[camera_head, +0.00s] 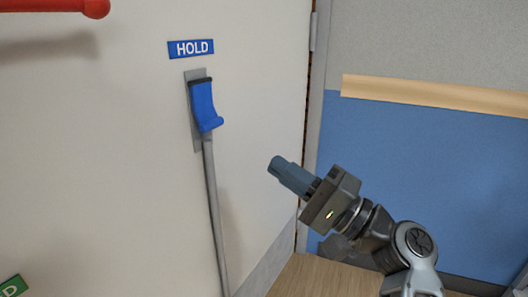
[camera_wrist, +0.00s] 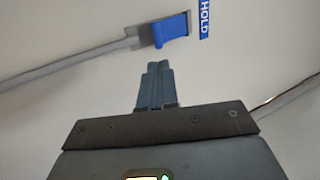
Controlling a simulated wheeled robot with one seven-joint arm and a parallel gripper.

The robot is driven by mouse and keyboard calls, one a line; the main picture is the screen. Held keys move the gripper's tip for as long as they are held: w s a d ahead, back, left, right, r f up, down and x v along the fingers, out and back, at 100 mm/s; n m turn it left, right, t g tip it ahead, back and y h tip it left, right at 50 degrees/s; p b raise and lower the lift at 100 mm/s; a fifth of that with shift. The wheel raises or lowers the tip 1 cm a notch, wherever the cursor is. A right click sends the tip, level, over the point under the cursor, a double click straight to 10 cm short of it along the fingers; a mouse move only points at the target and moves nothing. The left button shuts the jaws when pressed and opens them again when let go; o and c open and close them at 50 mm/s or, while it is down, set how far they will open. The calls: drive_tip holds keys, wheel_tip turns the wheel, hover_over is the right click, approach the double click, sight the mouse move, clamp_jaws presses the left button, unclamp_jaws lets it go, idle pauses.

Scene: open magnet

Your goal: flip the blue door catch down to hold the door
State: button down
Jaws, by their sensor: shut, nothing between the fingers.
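The blue door catch (camera_head: 203,102) is a small lever with a curled lower end, on a grey plate (camera_head: 196,140) on the white door (camera_head: 120,150). It hangs downward along the plate, above a long grey rod (camera_head: 214,210). A blue HOLD sign (camera_head: 191,48) is above it. The catch (camera_wrist: 172,30) also shows in the wrist view, near the top. My gripper (camera_head: 276,164) is to the right of and below the catch, apart from it. In the wrist view its fingers (camera_wrist: 158,66) are together and empty, pointing toward the catch.
A red bar (camera_head: 60,6) juts in at the top left of the head view. A green sign (camera_head: 12,287) is at the bottom left. The door's hinge edge (camera_head: 312,100) and a blue wall panel with a wooden rail (camera_head: 430,95) are to the right.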

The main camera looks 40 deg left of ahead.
drive_tip(key=v, duration=0.3)
drive_tip(key=shift+d+f, duration=0.15)
drive_tip(key=shift+d, duration=0.05)
idle(0.3)
